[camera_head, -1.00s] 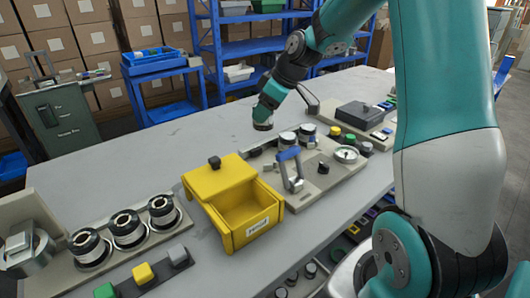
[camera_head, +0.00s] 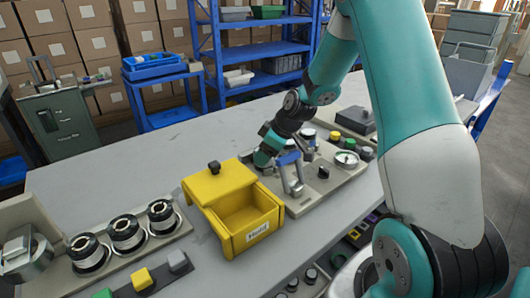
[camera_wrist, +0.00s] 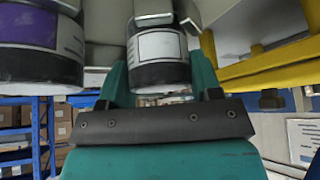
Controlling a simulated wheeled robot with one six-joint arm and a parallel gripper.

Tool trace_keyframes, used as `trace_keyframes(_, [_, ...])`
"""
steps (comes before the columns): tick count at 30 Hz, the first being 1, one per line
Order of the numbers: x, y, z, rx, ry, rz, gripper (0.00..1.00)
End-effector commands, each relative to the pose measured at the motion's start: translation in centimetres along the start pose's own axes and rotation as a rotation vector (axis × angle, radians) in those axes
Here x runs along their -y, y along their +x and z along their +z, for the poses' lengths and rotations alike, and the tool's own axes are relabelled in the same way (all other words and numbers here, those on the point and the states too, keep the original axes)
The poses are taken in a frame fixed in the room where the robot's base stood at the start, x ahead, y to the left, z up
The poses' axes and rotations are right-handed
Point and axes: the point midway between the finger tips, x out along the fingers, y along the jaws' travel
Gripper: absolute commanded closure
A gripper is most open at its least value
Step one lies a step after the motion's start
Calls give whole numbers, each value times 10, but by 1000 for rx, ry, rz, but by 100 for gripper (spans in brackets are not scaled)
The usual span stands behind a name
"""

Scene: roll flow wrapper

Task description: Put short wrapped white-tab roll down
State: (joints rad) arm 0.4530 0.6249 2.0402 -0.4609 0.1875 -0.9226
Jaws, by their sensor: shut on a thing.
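A roll with a white label and dark ends (camera_wrist: 160,50) sits between the two teal fingers of my gripper (camera_wrist: 160,85) in the wrist view. My gripper is shut on it. In the head view my gripper (camera_head: 262,160) is low over the grey station plate (camera_head: 318,190), just behind the yellow box, and the held roll is hidden there. A second, wider roll with a purple band and white label (camera_wrist: 40,48) stands close to the left of the held roll in the wrist view, apart from it.
The open yellow box (camera_head: 242,215) is close to my gripper; its yellow edge (camera_wrist: 265,65) shows at right in the wrist view. A blue-handled clamp (camera_head: 290,172) and a round gauge (camera_head: 346,159) are on the plate. Several dark rolls (camera_head: 127,234) stand in a holder at left. The table behind is clear.

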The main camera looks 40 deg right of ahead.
Motion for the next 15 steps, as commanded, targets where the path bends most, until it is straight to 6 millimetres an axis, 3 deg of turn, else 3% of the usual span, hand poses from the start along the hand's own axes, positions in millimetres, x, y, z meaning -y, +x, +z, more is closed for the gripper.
trace_keyframes(2, [0,2,1,0,0,0,69])
trace_keyframes(3, [0,3,2,0,0,0,39])
trace_keyframes(6, [0,2,1,0,0,0,16])
trace_keyframes(15, [0,0,0,0,0,0,16])
